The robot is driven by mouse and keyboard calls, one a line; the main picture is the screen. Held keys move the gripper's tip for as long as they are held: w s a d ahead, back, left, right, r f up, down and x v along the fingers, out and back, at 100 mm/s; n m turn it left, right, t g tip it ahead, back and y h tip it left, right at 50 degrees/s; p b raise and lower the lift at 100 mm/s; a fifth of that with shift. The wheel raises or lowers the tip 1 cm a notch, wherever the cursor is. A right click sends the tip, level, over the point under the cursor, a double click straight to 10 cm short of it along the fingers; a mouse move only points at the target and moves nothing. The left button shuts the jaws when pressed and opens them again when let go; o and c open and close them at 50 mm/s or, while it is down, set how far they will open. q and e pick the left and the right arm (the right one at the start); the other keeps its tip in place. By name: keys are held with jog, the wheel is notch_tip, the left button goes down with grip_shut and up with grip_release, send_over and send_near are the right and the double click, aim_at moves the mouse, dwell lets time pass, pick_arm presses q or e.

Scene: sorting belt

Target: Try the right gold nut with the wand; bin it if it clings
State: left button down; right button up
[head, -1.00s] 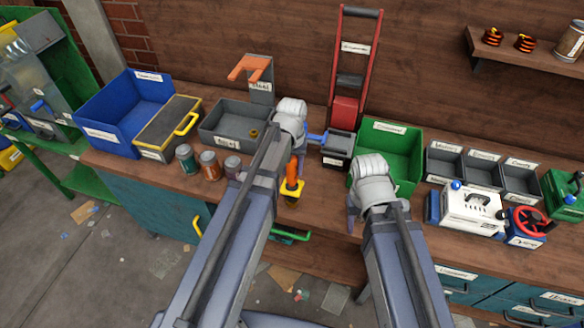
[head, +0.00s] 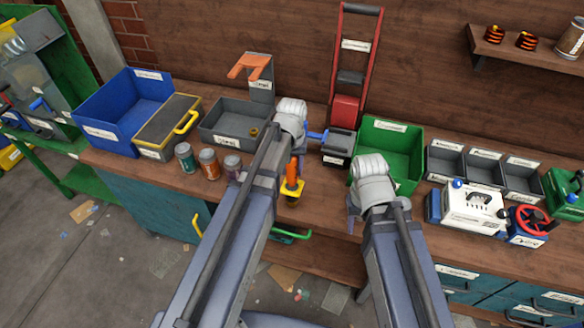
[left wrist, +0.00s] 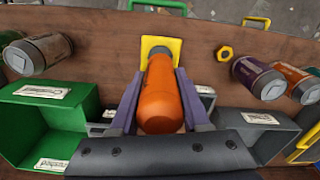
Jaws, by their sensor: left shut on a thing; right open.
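My left gripper (head: 296,150) is shut on the wand's orange handle (left wrist: 165,95), and the wand also shows in the head view (head: 292,172). The wand's yellow plate (left wrist: 160,47) is at its far end, over the bench; something dark shows just below it in the head view, too small to tell. A gold nut (left wrist: 224,53) lies on the bench beside the wand, apart from it, in the left wrist view; my left arm hides that spot in the head view. Another gold nut (head: 254,133) sits in the grey tray (head: 222,138). My right gripper (head: 354,205) is open, in front of the green bin.
The green bin (head: 410,143) stands behind my right gripper. Several cans, one of them purple (left wrist: 257,76), stand near the nut. A blue bin (head: 110,125) is at the left, small grey bins (head: 482,160) and a white machine (head: 472,212) at the right.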

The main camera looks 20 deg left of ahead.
pick_arm(q)
jog(key=shift+f+b, duration=0.35)
jog(key=shift+r, duration=0.2)
dwell(0.6)
jog(key=shift+r+p, duration=3.35)
jog(key=shift+p, duration=0.25)
